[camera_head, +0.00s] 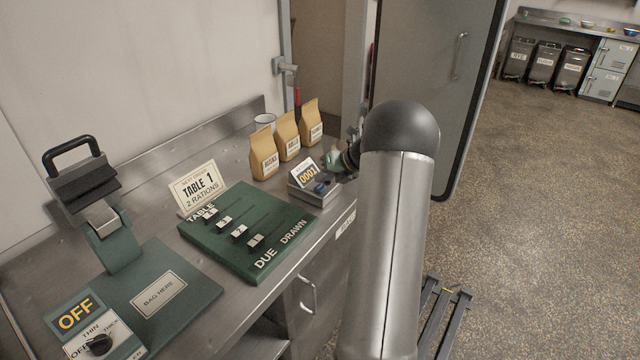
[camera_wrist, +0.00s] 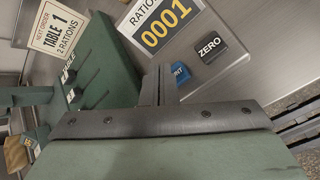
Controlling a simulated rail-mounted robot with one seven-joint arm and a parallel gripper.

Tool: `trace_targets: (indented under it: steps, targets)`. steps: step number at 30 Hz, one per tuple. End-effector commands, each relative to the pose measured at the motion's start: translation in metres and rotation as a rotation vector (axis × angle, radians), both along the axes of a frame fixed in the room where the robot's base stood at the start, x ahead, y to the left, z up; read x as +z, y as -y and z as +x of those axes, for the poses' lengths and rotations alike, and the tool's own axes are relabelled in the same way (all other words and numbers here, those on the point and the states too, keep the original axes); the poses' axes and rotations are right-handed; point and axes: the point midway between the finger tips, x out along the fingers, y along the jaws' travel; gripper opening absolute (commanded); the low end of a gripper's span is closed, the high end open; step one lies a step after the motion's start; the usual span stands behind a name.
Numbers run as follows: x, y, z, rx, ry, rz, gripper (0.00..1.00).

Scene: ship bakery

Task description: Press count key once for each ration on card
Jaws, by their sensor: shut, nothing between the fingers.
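The order card (camera_head: 199,187) stands behind the green board and reads "TABLE 1, 2 RATIONS"; it also shows in the wrist view (camera_wrist: 58,28). The rations counter (camera_head: 307,172) has a display reading 0001, clear in the wrist view (camera_wrist: 167,22). The blue count key (camera_wrist: 180,73) is partly hidden by my fingers, with only the end of its lettering visible. A dark ZERO key (camera_wrist: 209,46) lies beside it. My gripper (camera_wrist: 158,87) is shut and empty, its fingertips right at the blue key. I cannot tell whether they touch it.
The green board (camera_head: 246,231) with several sliders lies left of the counter. Paper bags (camera_head: 288,135) stand behind the counter. A sealer (camera_head: 112,235) with a dial marked OFF stands at the left. The bench's front edge is close to the counter.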

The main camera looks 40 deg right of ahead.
Motion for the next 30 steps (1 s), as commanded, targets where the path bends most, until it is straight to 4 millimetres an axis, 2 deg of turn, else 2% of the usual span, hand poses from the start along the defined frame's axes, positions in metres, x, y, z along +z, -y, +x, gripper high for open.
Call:
trace_targets:
  steps: [11, 25, 30]
  targets:
    - [0.003, 0.0, 0.0, 0.0, 0.0, 0.0, 0.0]
    - [0.048, 0.0, 0.001, 0.001, 0.001, 0.0, 0.0]
    - [0.052, 0.0, 0.0, 0.001, 0.0, 0.001, 0.0]
